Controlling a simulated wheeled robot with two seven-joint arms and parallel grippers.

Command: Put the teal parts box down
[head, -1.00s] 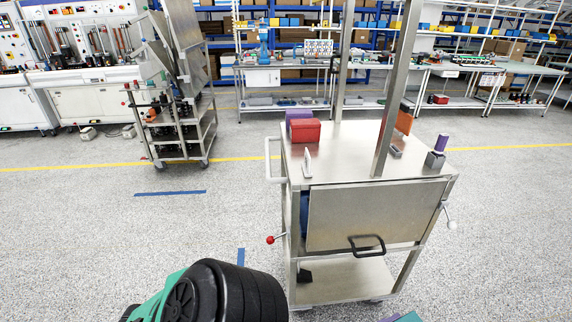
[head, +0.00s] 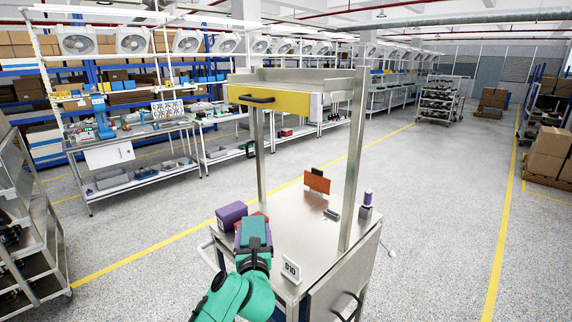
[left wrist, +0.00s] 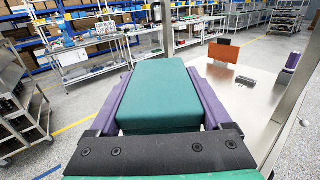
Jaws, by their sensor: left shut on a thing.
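The teal parts box (head: 255,231) is between the purple fingers of my left gripper (head: 254,222), over the near-left part of the steel cart top (head: 305,246). In the left wrist view the box (left wrist: 165,95) fills the space between the fingers, and my left gripper (left wrist: 163,75) is shut on it. I cannot tell whether the box's underside touches the cart top. My right gripper is not in view.
A purple box (head: 230,213) and a partly hidden red box (head: 262,216) stand close by. A sign reading 010 (head: 291,270) stands at the near edge. An orange panel (head: 317,183), a purple cylinder (head: 367,198) and upright posts (head: 353,170) stand farther right. The middle top is clear.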

